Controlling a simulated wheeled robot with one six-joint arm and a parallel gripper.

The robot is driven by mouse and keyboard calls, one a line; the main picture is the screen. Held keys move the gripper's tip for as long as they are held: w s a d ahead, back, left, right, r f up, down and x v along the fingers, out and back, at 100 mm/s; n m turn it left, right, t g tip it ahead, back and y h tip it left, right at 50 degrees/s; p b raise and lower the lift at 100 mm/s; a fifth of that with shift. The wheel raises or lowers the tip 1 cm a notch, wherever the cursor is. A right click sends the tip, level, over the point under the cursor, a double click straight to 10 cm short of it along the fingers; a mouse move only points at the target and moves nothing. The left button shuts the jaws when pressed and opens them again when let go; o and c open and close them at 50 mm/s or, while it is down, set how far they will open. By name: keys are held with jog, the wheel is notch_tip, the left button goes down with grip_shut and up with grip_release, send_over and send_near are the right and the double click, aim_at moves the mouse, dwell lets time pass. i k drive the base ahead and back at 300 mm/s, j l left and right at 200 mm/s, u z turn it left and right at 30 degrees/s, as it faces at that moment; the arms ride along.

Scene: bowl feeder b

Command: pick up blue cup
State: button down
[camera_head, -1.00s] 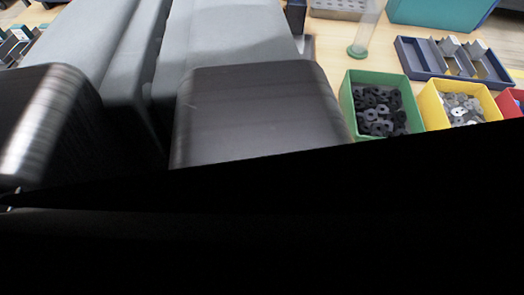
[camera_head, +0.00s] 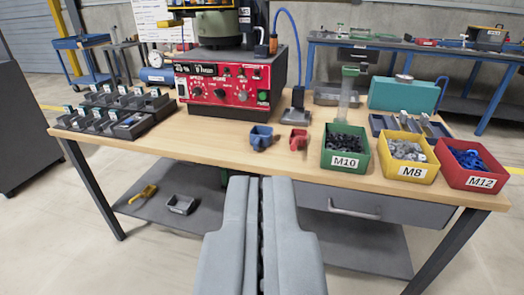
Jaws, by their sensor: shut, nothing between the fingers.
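A small blue cup (camera_head: 261,138) stands on the wooden table (camera_head: 215,142), near the middle of its top and in front of the red control box. My gripper (camera_head: 258,182) points forward from the bottom of the view, its two grey fingers together with only a dark seam between them. It is shut and empty. Its tips show below the table's front edge in the picture, below the blue cup and apart from it. The cup is in plain view.
A red cup (camera_head: 298,139) stands just right of the blue one. Green (camera_head: 345,161), yellow (camera_head: 408,172) and red (camera_head: 470,182) bins line the right front. The red control box (camera_head: 225,95) is behind, black trays (camera_head: 118,112) are left.

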aim_at(260, 139)
jog(key=u, duration=0.4)
jog(key=i+l+u, duration=0.25)
jog(key=l, duration=0.15)
jog(key=l+u, duration=0.25)
jog(key=i+l+u, duration=0.25)
jog(key=l, duration=0.3)
jog(key=i+l+u, duration=0.1)
jog(key=l, duration=1.6)
jog(key=i+u, duration=0.05)
